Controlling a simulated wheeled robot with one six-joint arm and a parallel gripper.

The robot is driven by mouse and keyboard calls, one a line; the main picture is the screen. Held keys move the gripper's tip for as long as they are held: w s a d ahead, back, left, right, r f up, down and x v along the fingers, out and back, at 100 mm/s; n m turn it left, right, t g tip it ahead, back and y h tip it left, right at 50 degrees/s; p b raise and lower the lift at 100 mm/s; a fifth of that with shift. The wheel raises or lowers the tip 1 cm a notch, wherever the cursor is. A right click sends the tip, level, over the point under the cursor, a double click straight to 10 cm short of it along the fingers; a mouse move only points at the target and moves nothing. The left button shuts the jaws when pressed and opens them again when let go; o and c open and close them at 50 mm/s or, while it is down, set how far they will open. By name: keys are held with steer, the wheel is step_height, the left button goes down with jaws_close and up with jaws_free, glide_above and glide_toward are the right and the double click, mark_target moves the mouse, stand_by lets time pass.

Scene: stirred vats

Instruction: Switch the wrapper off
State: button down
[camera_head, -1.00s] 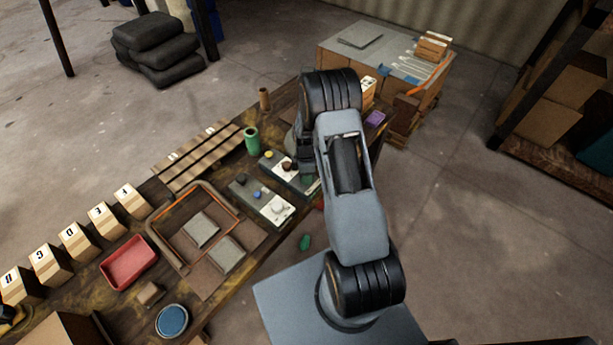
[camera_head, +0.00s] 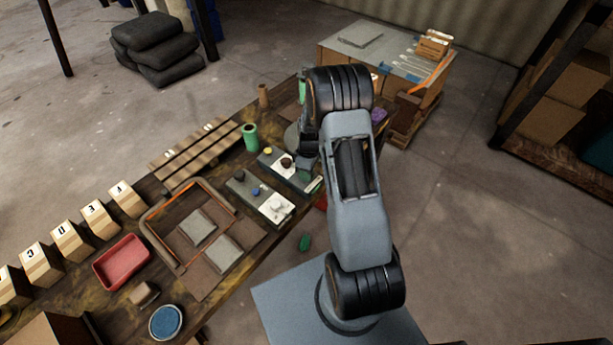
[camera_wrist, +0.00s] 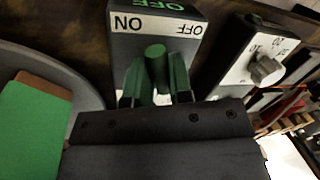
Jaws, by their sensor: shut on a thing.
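A green lever (camera_wrist: 156,62) stands in front of a dark switch box (camera_wrist: 188,12) in the wrist view. Green letters above the plate appear to read OFF. My gripper (camera_wrist: 156,86) is shut on the lever, with a finger on each side. The lever's top lies near the middle of the plate, between the two words. In the head view my gripper (camera_head: 308,160) is at the right end of a grey control box (camera_head: 278,158), partly hidden by my arm.
A second control box (camera_head: 247,187) with a white dial plate is beside it; its dial (camera_wrist: 267,70) shows in the wrist view. A green cup (camera_head: 250,137), a wooden tray (camera_head: 148,232) and a red tray (camera_head: 122,263) share the bench. A grey disc (camera_wrist: 75,95) lies left of my gripper.

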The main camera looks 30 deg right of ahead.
steer(key=m+b, duration=0.1)
steer(key=m, duration=0.2)
steer(key=m+t+b, duration=0.1)
steer(key=m+b, duration=0.1)
steer(key=m, duration=0.1)
steer(key=shift+d+m+y, duration=0.1)
steer(key=shift+m+y, duration=0.2)
steer(key=m+b, duration=0.1)
steer(key=m, duration=0.2)
steer(key=shift+t+b, duration=0.35)
steer(key=shift+t, duration=0.05)
steer(key=shift+s+m+t+b, duration=0.1)
steer(key=shift+m+t+b, duration=0.25)
steer(key=shift+m, duration=1.65)
steer(key=c, duration=1)
jaws_free()
steer(key=shift+c, duration=0.2)
steer(key=v, duration=1.4)
